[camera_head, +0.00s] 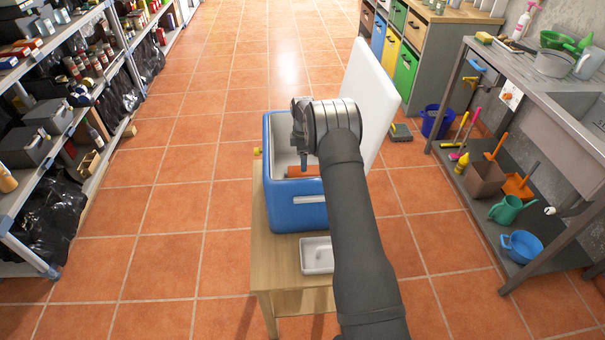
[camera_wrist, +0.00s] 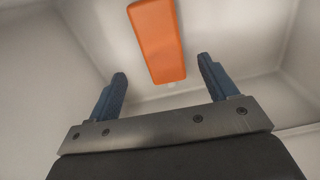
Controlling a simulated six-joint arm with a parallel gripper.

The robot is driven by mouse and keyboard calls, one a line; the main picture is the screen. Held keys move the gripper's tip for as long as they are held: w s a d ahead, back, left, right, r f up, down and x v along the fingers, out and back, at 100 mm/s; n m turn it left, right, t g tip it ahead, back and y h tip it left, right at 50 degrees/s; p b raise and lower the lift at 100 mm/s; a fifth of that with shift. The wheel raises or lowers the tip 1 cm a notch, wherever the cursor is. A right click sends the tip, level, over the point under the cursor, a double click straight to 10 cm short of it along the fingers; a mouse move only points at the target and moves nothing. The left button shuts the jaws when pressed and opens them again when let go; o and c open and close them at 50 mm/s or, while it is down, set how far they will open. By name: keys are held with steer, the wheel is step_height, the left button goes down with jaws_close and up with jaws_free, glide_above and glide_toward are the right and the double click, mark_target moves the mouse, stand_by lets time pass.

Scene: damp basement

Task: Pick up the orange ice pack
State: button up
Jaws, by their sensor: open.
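The orange ice pack (camera_wrist: 158,42) lies inside the white interior of a blue cooler box (camera_head: 295,215). In the head view the ice pack (camera_head: 303,171) shows only partly, behind the cooler's front wall and beside my arm. My gripper (camera_wrist: 162,80) is open and empty, pointing into the cooler. In the wrist view the pack's near end lies between the lines of the two blue fingers, beyond their tips. In the head view my gripper (camera_head: 304,160) is over the cooler opening. I cannot tell its exact height above the pack.
The cooler's white lid (camera_head: 372,90) stands open on its right side. The cooler sits on a small wooden table (camera_head: 270,270), with a small white dish (camera_head: 317,255) in front of it. Shelves stand at the left, a sink bench (camera_head: 500,70) at the right.

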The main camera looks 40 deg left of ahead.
steer(key=shift+s+f, duration=0.2)
steer(key=shift+f, duration=3.25)
steer(key=c, duration=1.2)
